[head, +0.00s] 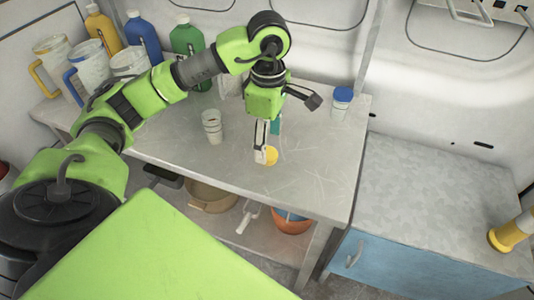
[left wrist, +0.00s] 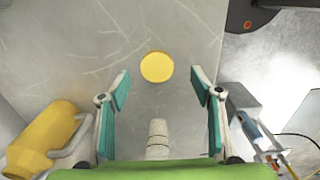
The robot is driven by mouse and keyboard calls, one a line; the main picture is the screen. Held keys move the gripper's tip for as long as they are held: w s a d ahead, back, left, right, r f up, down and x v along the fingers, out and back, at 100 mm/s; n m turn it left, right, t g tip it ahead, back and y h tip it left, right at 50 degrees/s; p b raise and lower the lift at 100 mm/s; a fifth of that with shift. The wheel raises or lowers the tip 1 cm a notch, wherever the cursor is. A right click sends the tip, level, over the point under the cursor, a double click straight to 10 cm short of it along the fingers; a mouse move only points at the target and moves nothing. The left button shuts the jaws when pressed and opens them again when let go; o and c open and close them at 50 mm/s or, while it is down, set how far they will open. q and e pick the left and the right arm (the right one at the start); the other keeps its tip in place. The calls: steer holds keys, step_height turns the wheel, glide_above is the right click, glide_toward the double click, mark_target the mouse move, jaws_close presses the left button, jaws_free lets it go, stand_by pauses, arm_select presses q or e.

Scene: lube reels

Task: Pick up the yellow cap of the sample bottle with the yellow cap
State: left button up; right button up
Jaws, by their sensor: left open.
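The yellow cap (head: 271,156) is a round flat disc on the grey table, partly covered by my left gripper (head: 266,148) in the head view. In the left wrist view the cap (left wrist: 157,67) shows whole, lying between and just beyond the tips of my left gripper (left wrist: 160,78). Its two teal-padded fingers are spread apart with nothing between the pads. A clear sample bottle (head: 212,127) with no cap visible stands upright to the left of the gripper. My right gripper is not in view.
A blue-capped bottle (head: 342,99) stands near the table's (head: 310,180) back right. Blue, green and yellow jugs and several clear pitchers line the back left. A blue cabinet (head: 395,262) bears a yellow cylinder (head: 508,234). The table's front right is clear.

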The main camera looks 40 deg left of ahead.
arm_select(q)
steer(key=f, duration=0.3)
steer(key=f+p, duration=0.1)
steer(key=shift+w+a+f, duration=0.15)
steer(key=shift+w+a, duration=0.1)
steer(key=shift+a, duration=0.05)
steer(key=c, duration=0.8)
steer(key=shift+c, duration=0.2)
steer(key=shift+r, duration=0.2)
step_height(320, 180, up, 2)
steer(key=shift+w+r+b, duration=0.1)
steer(key=shift+b, duration=0.65)
steer(key=s+d+r, duration=0.3)
steer(key=s+r, duration=0.7)
steer(key=s, duration=0.4)
steer(key=shift+d+r+b, duration=0.2)
steer(key=shift+b, duration=0.1)
